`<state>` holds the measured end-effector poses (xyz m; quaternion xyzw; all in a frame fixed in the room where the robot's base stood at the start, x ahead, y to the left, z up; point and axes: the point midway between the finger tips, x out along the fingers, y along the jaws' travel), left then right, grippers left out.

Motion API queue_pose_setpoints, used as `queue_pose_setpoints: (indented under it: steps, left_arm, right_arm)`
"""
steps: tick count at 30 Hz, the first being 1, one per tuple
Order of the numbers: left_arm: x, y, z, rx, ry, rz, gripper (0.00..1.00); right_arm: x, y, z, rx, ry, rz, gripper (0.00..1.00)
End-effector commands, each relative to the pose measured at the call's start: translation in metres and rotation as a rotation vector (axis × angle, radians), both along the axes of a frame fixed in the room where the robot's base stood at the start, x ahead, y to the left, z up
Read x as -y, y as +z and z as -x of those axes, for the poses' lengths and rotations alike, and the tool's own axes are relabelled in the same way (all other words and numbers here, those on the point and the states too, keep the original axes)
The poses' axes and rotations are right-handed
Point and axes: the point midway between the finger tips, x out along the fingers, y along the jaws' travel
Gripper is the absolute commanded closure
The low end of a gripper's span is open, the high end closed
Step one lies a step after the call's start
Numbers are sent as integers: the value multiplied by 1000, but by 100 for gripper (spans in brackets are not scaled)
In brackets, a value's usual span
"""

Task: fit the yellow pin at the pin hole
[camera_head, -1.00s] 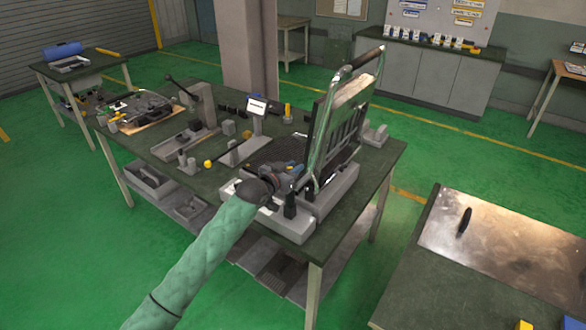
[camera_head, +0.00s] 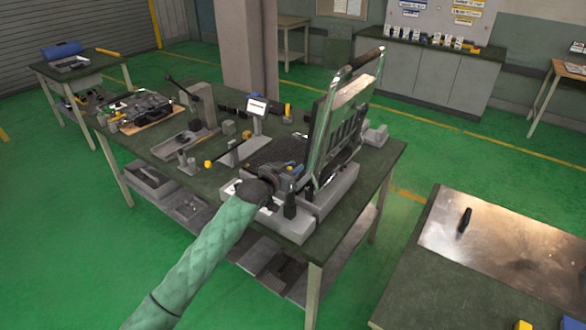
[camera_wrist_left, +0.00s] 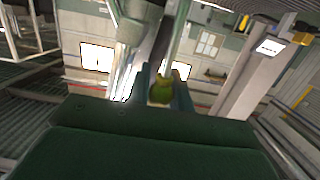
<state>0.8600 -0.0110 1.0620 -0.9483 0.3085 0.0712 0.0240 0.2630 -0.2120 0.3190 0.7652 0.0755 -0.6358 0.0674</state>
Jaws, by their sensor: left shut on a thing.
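My left gripper (camera_head: 290,176) is at the front corner of the fixture on the main workbench, beside the base of a tilted metal frame. In the left wrist view a small yellow-green piece, which looks like the yellow pin (camera_wrist_left: 161,90), sits between the fingers, and the gripper is shut on it. In the head view the pin is too small and hidden to make out clearly. I cannot pick out the pin hole in either view. My right gripper is not in view.
The tilted frame (camera_head: 335,130) rises just right of my left gripper. A small white display (camera_head: 257,107) and a yellow-topped post (camera_head: 287,109) stand behind it. Other fixtures cover the bench's left part. A metal-topped table (camera_head: 500,250) with a small black object (camera_head: 465,218) is at right.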

Motion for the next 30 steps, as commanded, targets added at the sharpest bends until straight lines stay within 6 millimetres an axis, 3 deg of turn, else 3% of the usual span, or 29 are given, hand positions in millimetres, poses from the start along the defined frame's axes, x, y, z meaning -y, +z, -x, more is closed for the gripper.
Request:
queue_pose_setpoints:
  steps: [30]
  left_arm:
    - [0,0,0,1,0,1,100]
  right_arm:
    - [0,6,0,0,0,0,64]
